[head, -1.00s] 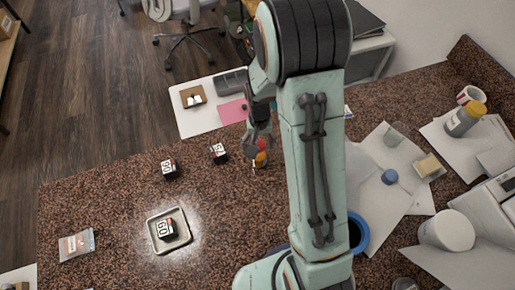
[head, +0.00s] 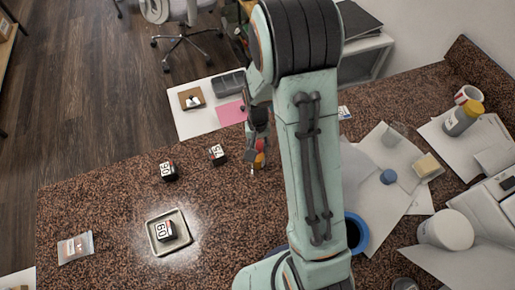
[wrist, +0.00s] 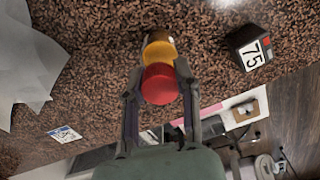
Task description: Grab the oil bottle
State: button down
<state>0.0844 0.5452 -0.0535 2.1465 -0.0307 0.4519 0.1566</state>
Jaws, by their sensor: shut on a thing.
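The oil bottle, a small bottle with a red top (wrist: 160,84) and a yellow band below it (wrist: 158,52), stands between the fingers of my gripper (wrist: 159,74) in the wrist view. The fingers are closed against it from both sides. In the head view the bottle's red and yellow parts (head: 260,152) show just left of my arm, with my gripper (head: 258,145) around them. The lower part of the bottle is mostly hidden. I cannot tell whether its base touches the counter.
Black number blocks stand nearby, one marked 75 (wrist: 250,48), another (head: 168,171) farther left. A block marked 60 sits in a metal tray (head: 185,243). A grey bottle with a yellow cap (head: 461,120) stands at right.

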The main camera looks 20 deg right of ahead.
jog(key=shift+r, duration=0.45)
jog(key=s+a+r, duration=0.1)
jog(key=s+r, duration=1.1)
jog(key=s, duration=0.2)
jog(key=shift+a, duration=0.4)
